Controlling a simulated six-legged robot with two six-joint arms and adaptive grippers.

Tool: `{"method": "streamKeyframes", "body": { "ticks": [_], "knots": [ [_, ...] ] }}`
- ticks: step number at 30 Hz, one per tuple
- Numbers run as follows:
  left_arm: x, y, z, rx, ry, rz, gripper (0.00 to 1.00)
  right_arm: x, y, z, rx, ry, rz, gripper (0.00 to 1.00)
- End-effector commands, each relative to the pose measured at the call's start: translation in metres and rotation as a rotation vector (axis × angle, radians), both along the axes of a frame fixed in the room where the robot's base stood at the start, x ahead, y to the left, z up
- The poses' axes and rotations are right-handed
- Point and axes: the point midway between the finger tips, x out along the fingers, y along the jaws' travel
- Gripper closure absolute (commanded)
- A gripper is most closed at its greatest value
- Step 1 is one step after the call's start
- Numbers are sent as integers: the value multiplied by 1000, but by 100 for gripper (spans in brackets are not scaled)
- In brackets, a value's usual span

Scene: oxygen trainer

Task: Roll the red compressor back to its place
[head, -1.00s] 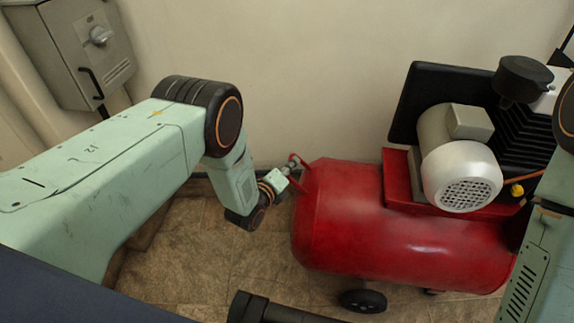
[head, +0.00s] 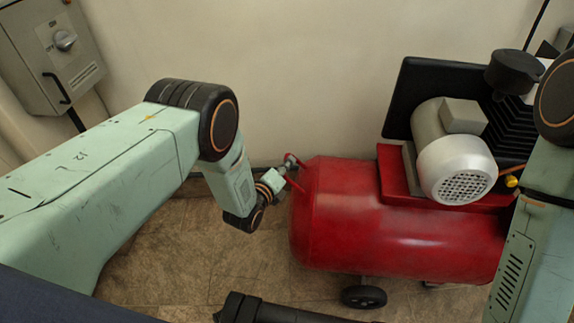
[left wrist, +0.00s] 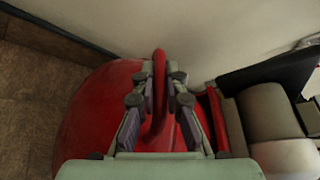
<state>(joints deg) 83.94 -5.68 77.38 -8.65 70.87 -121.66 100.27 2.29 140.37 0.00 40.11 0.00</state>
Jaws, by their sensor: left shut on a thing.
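The red compressor (head: 400,225) stands on the tiled floor close to the wall, its tank lying lengthwise on small black wheels, with a silver motor (head: 457,170) on top. A red handle (head: 297,183) sticks out from the tank's left end. My left gripper (head: 288,165) is at that handle. In the left wrist view my left gripper (left wrist: 160,88) is shut on the red handle (left wrist: 160,62), the fingers on both sides of it, above the red tank (left wrist: 95,112). My right arm shows at the right edge; its gripper is out of view.
A grey wall cabinet (head: 50,50) with a knob and black handle hangs at the upper left. The cream wall (head: 290,70) runs behind the compressor. Bare floor tiles (head: 190,250) lie left of the tank.

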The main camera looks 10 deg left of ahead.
Motion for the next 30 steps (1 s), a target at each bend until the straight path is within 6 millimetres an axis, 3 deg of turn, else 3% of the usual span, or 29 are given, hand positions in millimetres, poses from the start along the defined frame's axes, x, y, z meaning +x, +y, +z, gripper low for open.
{"method": "streamKeyframes", "body": {
  "ticks": [9, 10, 18, 30],
  "knots": [
    [3, -4, 5, -2, -15, -8, 100, 0, 0, 0, 0, 0, 0, 54],
    [3, -4, 6, -2, -15, -8, 86, 0, 0, 0, 0, 0, 0, 54],
    [2, -4, 3, -1, -9, -5, 65, 0, 0, 0, 0, 0, 0, 54],
    [-6, -2, 2, -1, -1, -2, 65, 0, 0, 0, 0, 0, 0, 54]
  ]
}}
